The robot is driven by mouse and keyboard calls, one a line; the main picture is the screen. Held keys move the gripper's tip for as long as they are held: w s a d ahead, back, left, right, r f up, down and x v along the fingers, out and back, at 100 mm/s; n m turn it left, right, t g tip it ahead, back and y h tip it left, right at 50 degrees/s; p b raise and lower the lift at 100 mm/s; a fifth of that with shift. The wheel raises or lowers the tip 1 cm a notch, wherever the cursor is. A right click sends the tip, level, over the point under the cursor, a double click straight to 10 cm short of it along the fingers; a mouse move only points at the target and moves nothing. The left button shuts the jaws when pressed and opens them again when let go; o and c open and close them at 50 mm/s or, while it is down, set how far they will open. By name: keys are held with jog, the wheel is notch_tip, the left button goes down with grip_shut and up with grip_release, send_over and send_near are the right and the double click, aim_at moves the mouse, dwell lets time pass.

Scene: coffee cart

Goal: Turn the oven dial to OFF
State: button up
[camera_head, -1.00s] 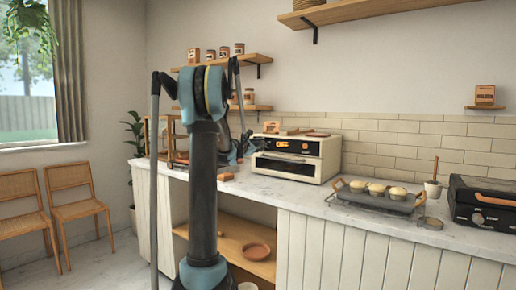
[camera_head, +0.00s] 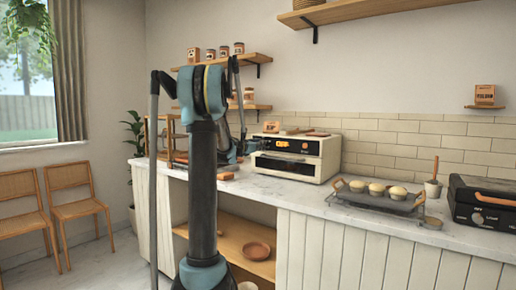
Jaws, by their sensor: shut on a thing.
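The white toaster-style oven (camera_head: 325,165) stands on the counter, with a dark control panel and a glass-front door. Its panel display (camera_head: 281,145) shows short orange characters that look like OFF, though they are small. My gripper (camera_head: 257,146) reaches the left end of the oven's panel, partly hidden by my own arm. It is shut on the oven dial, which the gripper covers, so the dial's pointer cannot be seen.
On the marble counter (camera_head: 300,197), a tray (camera_head: 350,196) of several buns stands right of the oven, beside a pot with a wooden utensil (camera_head: 433,189) and a dark grill (camera_head: 484,203). Wooden boards (camera_head: 290,132) lie on top of the oven. Two chairs (camera_head: 76,200) stand at left.

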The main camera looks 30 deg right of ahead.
jog(key=shift+w+r, duration=0.1)
jog(key=shift+w, duration=0.15)
jog(key=o, duration=1.1)
jog(key=shift+s, duration=0.1)
jog(key=shift+c, duration=0.2)
jog(key=shift+a, duration=0.15)
jog(key=v, duration=1.1)
jog(key=shift+a, duration=0.35)
jog(key=shift+s, duration=0.15)
